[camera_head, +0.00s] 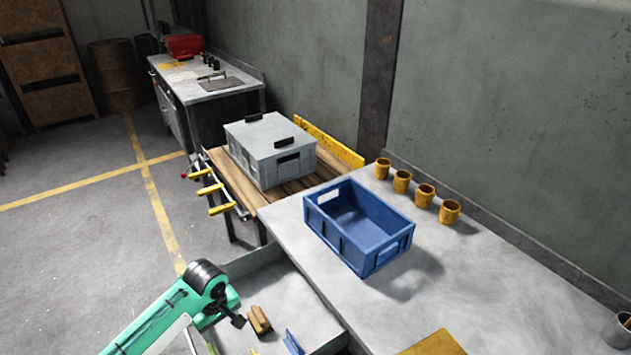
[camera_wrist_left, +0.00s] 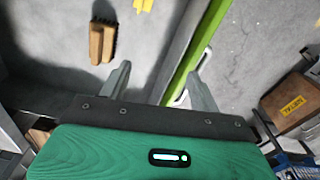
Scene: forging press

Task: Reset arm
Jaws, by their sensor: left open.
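My left arm (camera_head: 165,318) comes in from the lower left in the head view, green with a black joint. Its gripper (camera_wrist_left: 158,84) shows best in the left wrist view, with the two grey fingers spread apart and nothing between them. In the head view the gripper end is small and partly hidden. A wooden brush-like block (camera_head: 259,320) lies on the lower grey surface beside the gripper. It also shows in the left wrist view (camera_wrist_left: 102,42), apart from the fingers. My right gripper is not in view.
A blue crate (camera_head: 345,238) stands empty on the grey table (camera_head: 480,290), with several orange cups (camera_head: 424,195) along the wall. A grey lidded box (camera_head: 270,150) sits on a wooden-topped bench. A yellow-brown piece (camera_head: 432,344) lies at the front. Floor at left is clear.

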